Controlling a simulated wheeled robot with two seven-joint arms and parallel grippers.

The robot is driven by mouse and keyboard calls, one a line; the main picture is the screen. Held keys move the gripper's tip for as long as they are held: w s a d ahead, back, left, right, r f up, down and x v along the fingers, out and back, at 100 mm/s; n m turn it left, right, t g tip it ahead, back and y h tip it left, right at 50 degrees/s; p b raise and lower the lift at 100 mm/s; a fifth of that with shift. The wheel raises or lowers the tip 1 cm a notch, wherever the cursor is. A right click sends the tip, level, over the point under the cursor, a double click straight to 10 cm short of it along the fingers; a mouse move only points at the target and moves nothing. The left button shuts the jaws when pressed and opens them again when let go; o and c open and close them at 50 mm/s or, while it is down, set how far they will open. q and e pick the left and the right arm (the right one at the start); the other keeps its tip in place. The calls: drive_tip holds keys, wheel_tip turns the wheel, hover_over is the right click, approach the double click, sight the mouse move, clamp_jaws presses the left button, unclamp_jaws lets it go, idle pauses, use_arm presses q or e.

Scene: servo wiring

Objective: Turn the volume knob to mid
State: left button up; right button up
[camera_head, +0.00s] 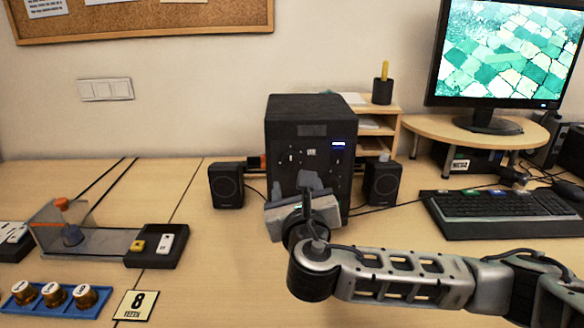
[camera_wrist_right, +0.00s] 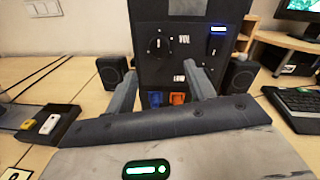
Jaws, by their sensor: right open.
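A tall black control box (camera_head: 306,112) stands on the table against the wall, and its front fills the top middle of the right wrist view (camera_wrist_right: 182,62). A round dark knob with a white pointer mark (camera_wrist_right: 158,44) is on its front, left of a small white label; it also shows in the head view (camera_head: 291,157). My left gripper is not in view.
Small black speakers flank the box, left (camera_head: 227,185) and right (camera_head: 382,182). A blue-lit display (camera_head: 338,144) is at the box's upper right. Orange and blue parts (camera_wrist_right: 178,98) show low between the fingers.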

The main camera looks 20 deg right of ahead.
sight(292, 164)
drive_tip(key=x, duration=0.8)
drive_tip(key=shift+w, duration=0.25)
drive_tip(key=c, duration=1)
